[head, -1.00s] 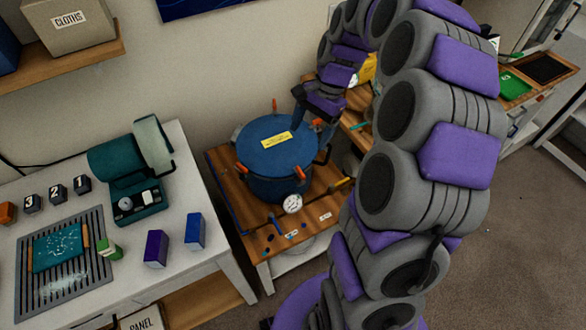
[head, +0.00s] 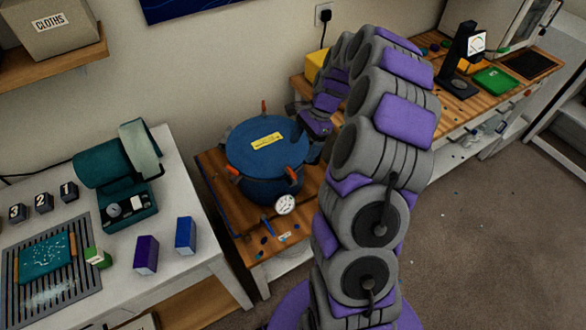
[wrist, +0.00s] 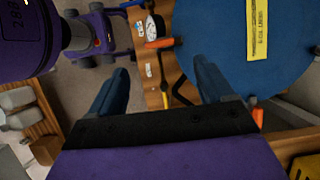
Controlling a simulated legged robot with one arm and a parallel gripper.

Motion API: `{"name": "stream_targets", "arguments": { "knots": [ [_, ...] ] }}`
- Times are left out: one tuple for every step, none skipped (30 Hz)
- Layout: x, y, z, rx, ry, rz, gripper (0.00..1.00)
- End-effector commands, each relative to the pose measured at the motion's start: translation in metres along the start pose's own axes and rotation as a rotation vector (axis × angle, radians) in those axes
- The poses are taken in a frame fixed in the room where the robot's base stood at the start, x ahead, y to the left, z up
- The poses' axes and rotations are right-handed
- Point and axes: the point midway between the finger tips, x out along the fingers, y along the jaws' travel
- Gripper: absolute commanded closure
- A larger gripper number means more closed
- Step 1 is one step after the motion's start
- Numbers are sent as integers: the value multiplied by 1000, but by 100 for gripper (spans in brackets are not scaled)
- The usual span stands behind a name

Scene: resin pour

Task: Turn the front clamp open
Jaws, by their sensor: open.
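The blue pot (head: 262,150) with a yellow label on its lid stands on a low wooden stand; its lid also shows in the wrist view (wrist: 235,45). Orange-handled clamps sit around the rim: the front clamp (head: 293,173) above the gauge, one at the left (head: 234,171) and one at the back (head: 263,106). The front clamp appears to be the orange handle (wrist: 160,43) beyond my fingertips in the wrist view. My gripper (wrist: 160,66) is open and empty, beside the pot's right side; in the head view my gripper (head: 300,120) is partly hidden by my arm.
A dial gauge (head: 285,204) sticks out at the pot's front. A white table (head: 190,258) with a teal machine (head: 128,205) stands at left. A wooden bench (head: 450,115) runs along the right. Open floor (head: 490,220) lies at right.

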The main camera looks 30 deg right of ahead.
Motion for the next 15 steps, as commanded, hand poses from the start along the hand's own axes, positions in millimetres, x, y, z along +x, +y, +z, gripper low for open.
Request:
{"name": "stream_targets", "arguments": {
  "knots": [
    [12,1,0,-1,-2,2,19],
    [18,0,0,-1,-2,2,19],
    [27,1,0,-1,-3,3,19],
    [33,1,1,-2,-3,5,19],
    [38,2,1,-2,-3,5,19],
    [46,1,0,-2,-2,3,19],
    [51,0,0,-2,-1,1,19],
    [56,0,0,-2,0,1,19],
    [62,0,0,-2,0,1,19],
    [67,1,0,-2,-1,2,19],
    [72,1,0,-2,-1,2,19],
    [77,1,0,-2,0,2,19],
    [80,0,0,-2,0,2,19],
    [83,0,0,-2,0,1,19],
    [87,0,0,-2,1,1,19]
  ]
}}
